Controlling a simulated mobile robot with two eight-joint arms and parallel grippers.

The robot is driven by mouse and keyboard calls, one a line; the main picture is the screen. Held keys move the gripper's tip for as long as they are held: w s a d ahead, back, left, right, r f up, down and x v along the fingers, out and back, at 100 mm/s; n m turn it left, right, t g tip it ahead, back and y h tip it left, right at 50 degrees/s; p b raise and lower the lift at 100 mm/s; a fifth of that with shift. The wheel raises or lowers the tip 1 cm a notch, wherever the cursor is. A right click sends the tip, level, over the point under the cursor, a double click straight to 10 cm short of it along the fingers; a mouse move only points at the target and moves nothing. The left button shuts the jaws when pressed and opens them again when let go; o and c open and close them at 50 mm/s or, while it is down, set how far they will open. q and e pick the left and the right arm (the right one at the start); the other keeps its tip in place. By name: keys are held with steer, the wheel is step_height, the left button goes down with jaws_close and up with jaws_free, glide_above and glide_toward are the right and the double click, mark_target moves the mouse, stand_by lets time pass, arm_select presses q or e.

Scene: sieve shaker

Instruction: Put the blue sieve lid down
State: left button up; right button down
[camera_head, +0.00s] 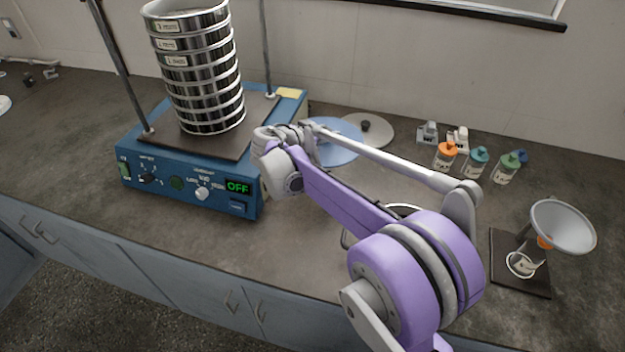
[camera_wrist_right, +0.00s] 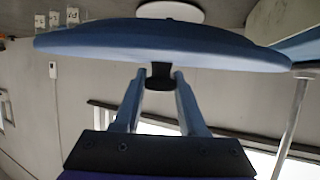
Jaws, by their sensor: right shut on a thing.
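The blue sieve lid (camera_head: 338,152) shows in the head view as a pale blue disc right of the shaker, partly hidden by my right arm. In the wrist view it is a wide blue disc (camera_wrist_right: 110,37) seen nearly edge-on. My right gripper (camera_wrist_right: 161,77) is shut on the lid's black knob (camera_wrist_right: 160,84). In the head view my wrist and forearm mostly hide the fingers. I cannot tell whether the lid touches the bench. My left gripper is not in view.
The blue shaker (camera_head: 190,190) stands left, its display reading OFF, with a stack of metal sieves (camera_head: 200,75) on it. A grey lid (camera_head: 376,136) with a black knob lies right beside the blue lid. Several bottles (camera_head: 476,162) and a funnel (camera_head: 562,228) stand farther right.

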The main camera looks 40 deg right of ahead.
mark_target(322, 149)
steer(key=f+b, duration=0.1)
steer(key=f, duration=0.1)
steer(key=s+f+b, duration=0.1)
steer(key=f+b, duration=0.1)
steer(key=shift+s+f, duration=0.1)
steer(key=shift+s, duration=0.1)
steer(key=f, duration=0.2)
steer(key=f+b, duration=0.1)
steer(key=f, duration=0.2)
steer(key=shift+w+f, duration=0.2)
steer(key=shift+f, duration=0.05)
steer(key=shift+f+b, duration=0.5)
steer(key=shift+f, duration=1.9)
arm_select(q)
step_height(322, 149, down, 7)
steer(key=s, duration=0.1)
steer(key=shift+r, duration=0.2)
arm_select(e)
steer(key=shift+c, duration=2.3)
jaws_free()
